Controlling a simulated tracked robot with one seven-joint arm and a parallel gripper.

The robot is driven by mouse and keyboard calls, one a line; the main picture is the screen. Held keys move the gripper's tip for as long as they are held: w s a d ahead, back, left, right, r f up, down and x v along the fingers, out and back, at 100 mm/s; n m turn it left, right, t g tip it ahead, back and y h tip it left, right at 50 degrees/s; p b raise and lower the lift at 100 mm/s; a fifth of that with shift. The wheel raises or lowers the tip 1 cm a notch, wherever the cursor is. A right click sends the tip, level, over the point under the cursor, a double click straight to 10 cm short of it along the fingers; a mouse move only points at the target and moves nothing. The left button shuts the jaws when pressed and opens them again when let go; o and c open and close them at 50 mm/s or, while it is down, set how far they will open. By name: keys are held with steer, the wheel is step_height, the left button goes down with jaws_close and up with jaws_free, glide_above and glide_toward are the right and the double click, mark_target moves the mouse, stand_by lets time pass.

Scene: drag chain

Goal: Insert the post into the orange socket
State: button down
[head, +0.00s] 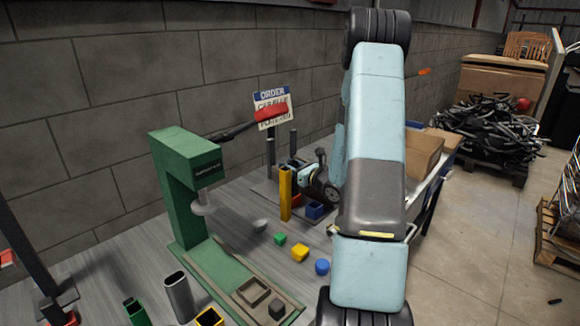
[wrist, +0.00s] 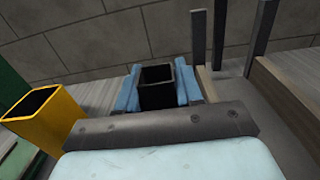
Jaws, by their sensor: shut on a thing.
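My gripper (wrist: 157,90) is shut on a dark, hollow square post (wrist: 157,76), with a light blue finger on either side of it. Its open top faces the wrist camera, and its lower end is hidden. In the head view my gripper (head: 306,173) is beside the tall yellow post, behind the blue socket. A red-orange piece (head: 296,199), perhaps the orange socket, shows partly between the yellow post and the blue socket (head: 315,211). I cannot tell whether the held post touches or enters it. The wrist view does not show the orange socket.
The yellow post (head: 285,192) stands close at the left, also in the wrist view (wrist: 42,110). Two dark uprights (head: 270,155) stand behind. A green press (head: 185,185) is left. Green (head: 280,239), yellow (head: 299,253) and blue (head: 322,267) pieces lie in front. A cardboard box (head: 422,152) is right.

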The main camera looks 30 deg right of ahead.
steer(key=shift+f, duration=0.2)
steer(key=c, duration=0.6)
jaws_free()
steer(key=shift+c, duration=0.2)
steer(key=v, duration=1.3)
steer(key=shift+s+d, duration=0.15)
steer(key=shift+s, duration=0.2)
steer(key=shift+s, duration=0.1)
